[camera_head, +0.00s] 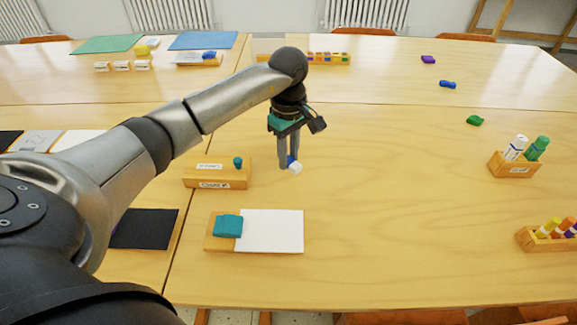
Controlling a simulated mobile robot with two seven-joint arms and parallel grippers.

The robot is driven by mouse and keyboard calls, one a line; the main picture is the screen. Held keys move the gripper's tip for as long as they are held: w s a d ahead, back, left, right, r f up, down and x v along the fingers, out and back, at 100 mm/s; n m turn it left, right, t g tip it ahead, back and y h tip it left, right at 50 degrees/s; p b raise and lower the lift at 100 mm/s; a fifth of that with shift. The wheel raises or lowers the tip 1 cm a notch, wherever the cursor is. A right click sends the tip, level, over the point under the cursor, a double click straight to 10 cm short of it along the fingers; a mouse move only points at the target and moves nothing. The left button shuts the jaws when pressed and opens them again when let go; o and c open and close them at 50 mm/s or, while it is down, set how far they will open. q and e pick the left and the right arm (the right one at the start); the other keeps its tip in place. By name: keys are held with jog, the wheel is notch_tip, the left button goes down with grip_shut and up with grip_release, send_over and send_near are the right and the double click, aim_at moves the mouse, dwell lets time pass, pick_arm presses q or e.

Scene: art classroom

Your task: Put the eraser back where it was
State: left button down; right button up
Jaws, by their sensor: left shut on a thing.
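My left gripper (288,163) points down over the middle of the near table. It is shut on a small white and blue eraser (296,169), whose white end sticks out at the right of the fingertips. Whether the eraser touches the table I cannot tell. To the left of it stands a labelled wooden holder (201,181) with a small teal piece (238,162) in its right part. The rest of its top looks empty. My right gripper is not in view.
A wooden board (222,245) bears a white sheet (273,231) and a teal block (228,226) in front. Marker holders (513,170) (548,240) stand at the right. A green blob (475,120) lies nearby.

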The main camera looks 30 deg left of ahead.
aim_at(289, 160)
pick_arm(q)
jog(key=shift+f+b, duration=0.35)
jog(key=shift+f, duration=1.2)
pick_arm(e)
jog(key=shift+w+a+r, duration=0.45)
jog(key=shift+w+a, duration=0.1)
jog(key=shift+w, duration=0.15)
pick_arm(q)
jog(key=shift+f, duration=0.1)
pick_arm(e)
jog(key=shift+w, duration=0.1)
pick_arm(q)
jog(key=c, duration=1.1)
grip_release()
jog(key=o, duration=0.4)
jog(key=shift+o, duration=0.2)
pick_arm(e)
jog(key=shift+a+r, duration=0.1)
pick_arm(q)
notch_tip(289, 160, up, 12)
jog(key=p, duration=0.3)
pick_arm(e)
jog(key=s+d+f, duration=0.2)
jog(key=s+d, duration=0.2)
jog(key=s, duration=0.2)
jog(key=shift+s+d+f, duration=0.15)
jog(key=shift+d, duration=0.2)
